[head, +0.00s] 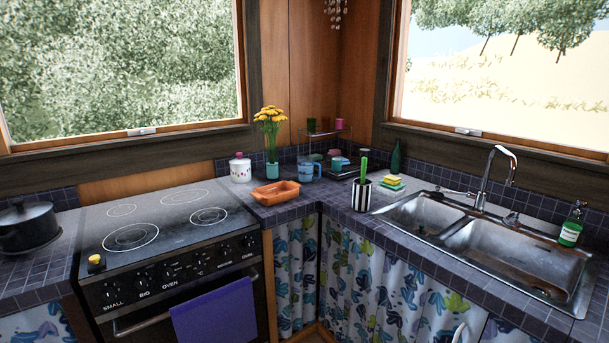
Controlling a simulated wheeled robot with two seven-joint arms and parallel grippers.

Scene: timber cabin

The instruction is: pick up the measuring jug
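A blue, see-through measuring jug (309,171) stands upright on the tiled corner counter. It is behind and to the right of an orange dish (276,192), and to the right of a teal vase of yellow flowers (271,141). Its handle appears to be on the right side. Neither of my grippers shows in the head view.
A white lidded pot (240,169) stands left of the vase. A striped holder (361,195) is right of the jug, near the sink (480,238). A small rack (328,148) with cups and dishes is behind. The stove (160,235) is at left. The counter just in front of the jug has some free room.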

